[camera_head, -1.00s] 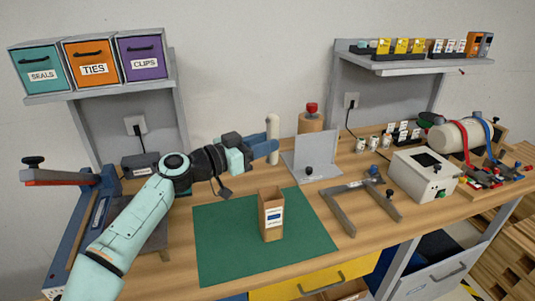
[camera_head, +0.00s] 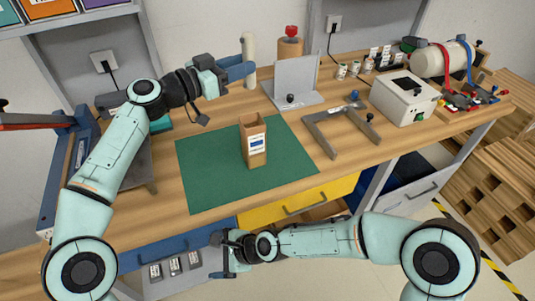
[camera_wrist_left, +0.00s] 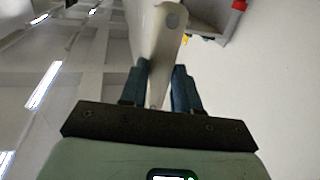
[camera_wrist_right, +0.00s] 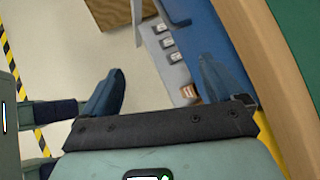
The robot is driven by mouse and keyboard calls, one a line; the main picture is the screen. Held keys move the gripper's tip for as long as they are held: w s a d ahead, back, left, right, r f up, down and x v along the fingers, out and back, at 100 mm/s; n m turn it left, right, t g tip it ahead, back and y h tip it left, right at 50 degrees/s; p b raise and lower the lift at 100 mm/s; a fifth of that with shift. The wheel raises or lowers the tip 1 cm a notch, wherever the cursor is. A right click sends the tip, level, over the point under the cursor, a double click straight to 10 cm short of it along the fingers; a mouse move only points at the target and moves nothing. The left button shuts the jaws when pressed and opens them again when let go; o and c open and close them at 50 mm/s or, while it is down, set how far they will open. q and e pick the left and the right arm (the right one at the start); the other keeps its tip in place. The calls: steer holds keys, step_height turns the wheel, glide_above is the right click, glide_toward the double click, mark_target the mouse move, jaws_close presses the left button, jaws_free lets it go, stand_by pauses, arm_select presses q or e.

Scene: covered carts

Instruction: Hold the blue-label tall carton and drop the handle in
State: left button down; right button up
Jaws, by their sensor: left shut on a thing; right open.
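The tall carton (camera_head: 253,149) stands upright on the green mat, open at the top, with a blue-and-white label on its front. The cream handle (camera_head: 249,47) is a slim upright rod behind the carton. My left gripper (camera_head: 247,70) is shut on the handle; its blue fingers flank the rod in the left wrist view (camera_wrist_left: 160,88). I cannot tell whether the handle's lower end touches the table. My right gripper (camera_head: 219,256) is open and empty, low in front of the bench's front edge and well below the carton. Its spread fingers show in the right wrist view (camera_wrist_right: 163,80).
The green mat (camera_head: 205,175) is bare around the carton. A blue press-like tool (camera_head: 62,175) is at the left. Drawers are under the bench.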

step_height(320, 180, up, 10)
steer(key=w+a+m+t+y, duration=0.1)
steer(key=w+a+m+t, duration=0.1)
steer(key=w+m, duration=0.15)
steer(key=m+t+h, duration=0.5)
steer(key=m+t, duration=0.4)
steer(key=m, duration=0.3)
glide_toward(256, 142)
steer(key=x, duration=1.3)
steer(key=shift+w+d+f, duration=0.1)
steer(key=shift+f, duration=0.05)
steer(key=c, duration=1)
arm_select(q)
step_height(256, 142, down, 9)
arm_select(e)
steer(key=shift+c, duration=0.2)
